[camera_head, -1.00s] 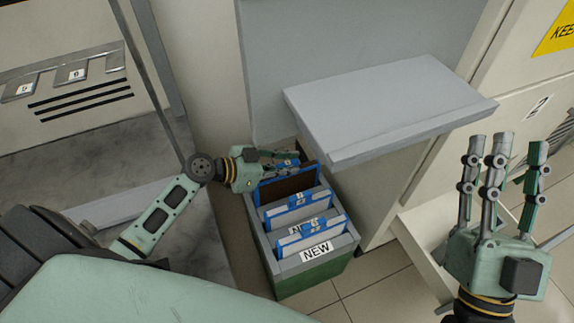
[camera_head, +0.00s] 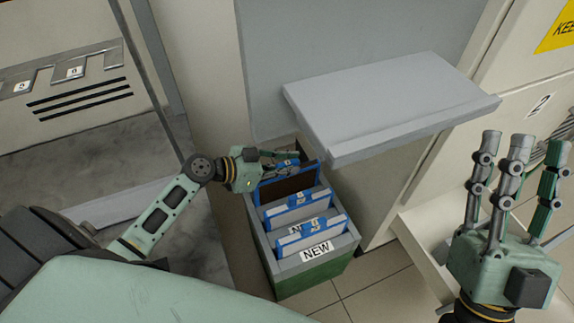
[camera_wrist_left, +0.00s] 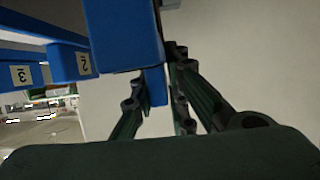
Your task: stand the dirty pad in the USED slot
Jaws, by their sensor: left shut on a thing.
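The dirty pad (camera_head: 287,187), a dark brown panel in a blue frame, is upright at the back of the grey and green box (camera_head: 305,283). My left gripper (camera_head: 284,163) is shut on its blue top tab. In the left wrist view, the blue tab (camera_wrist_left: 155,86) sits between the fingers (camera_wrist_left: 158,108). The pad's lower part is hidden in the box, so I cannot tell how deep it stands. A USED label is not visible. My right gripper (camera_head: 524,150) is open and empty at the right, its fingers pointing up.
Two lighter blue-framed pads (camera_head: 298,207) (camera_head: 311,236) stand in the front of the box, by a NEW label (camera_head: 317,250). A grey shelf (camera_head: 390,105) juts out just right of the box. An open white drawer (camera_head: 420,235) is further right.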

